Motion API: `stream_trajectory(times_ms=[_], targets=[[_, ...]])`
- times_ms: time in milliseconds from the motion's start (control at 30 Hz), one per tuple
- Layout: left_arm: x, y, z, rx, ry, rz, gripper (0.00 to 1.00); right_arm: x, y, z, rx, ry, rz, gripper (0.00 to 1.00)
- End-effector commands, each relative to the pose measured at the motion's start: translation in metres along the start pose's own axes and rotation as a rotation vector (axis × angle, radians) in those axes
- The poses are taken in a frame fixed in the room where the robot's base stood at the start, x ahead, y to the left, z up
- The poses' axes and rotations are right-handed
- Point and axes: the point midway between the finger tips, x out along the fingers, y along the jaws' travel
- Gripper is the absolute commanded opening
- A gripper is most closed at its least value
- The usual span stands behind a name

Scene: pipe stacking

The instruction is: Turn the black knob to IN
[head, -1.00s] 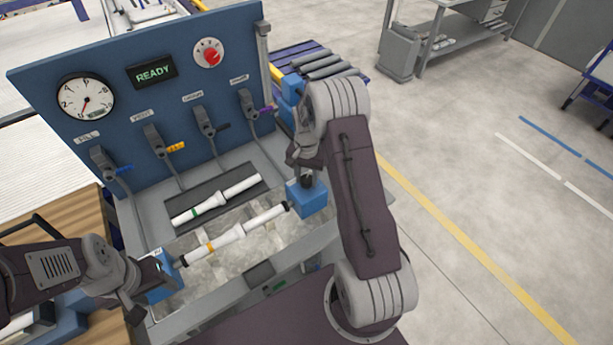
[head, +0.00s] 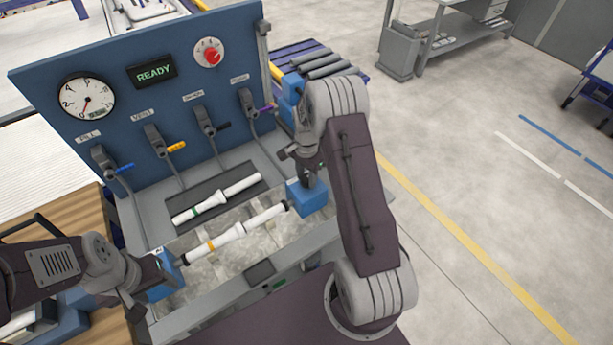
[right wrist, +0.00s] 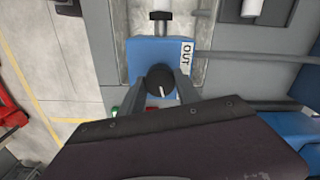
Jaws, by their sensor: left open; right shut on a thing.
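The black knob (right wrist: 160,82) sits on top of a blue block (right wrist: 150,56) with a white OUT label (right wrist: 186,54) in the right wrist view. A white line on the knob points toward the bottom of that view. My right gripper (right wrist: 162,88) is shut on the knob, one finger on each side. In the head view, my right gripper (head: 309,182) stands over the right blue block (head: 308,199) and hides most of the knob. My left gripper (head: 150,290) is open beside the left blue block (head: 168,282) at the near left.
A white pipe with an orange band (head: 228,236) spans between the two blue blocks over the tank. A green-banded pipe (head: 217,199) lies behind it. The blue panel (head: 110,130) carries a gauge, a READY display (head: 155,74), a red knob (head: 212,56) and several levers.

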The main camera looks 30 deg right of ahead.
Motion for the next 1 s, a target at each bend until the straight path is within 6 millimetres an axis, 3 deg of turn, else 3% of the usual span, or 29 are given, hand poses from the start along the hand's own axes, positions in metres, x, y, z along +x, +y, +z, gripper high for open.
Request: stream_trajectory(times_ms=[267,300,333,367,700,1000], targets=[[0.0,0.0,0.0,0.0,0.0,0.0,0.53,-0.001,-0.001,-0.001,0.004,0.002,-0.005,0.0],[0.0,0.0,0.0,0.0,0.0,0.0,0.53,-0.001,-0.001,-0.001,0.004,0.002,-0.005,0.5],[0.0,0.0,0.0,0.0,0.0,0.0,0.53,-0.001,-0.001,-0.001,0.004,0.002,-0.005,0.58],[0.0,0.0,0.0,0.0,0.0,0.0,0.53,-0.001,-0.001,-0.001,0.003,0.002,-0.004,0.6],[0.001,0.0,0.0,0.0,0.0,0.0,0.53,-0.005,-0.001,-0.001,0.002,0.002,-0.004,0.6],[0.011,0.0,0.001,0.0,0.0,0.0,0.53,-0.067,-0.001,-0.001,0.002,0.004,-0.007,0.6]])
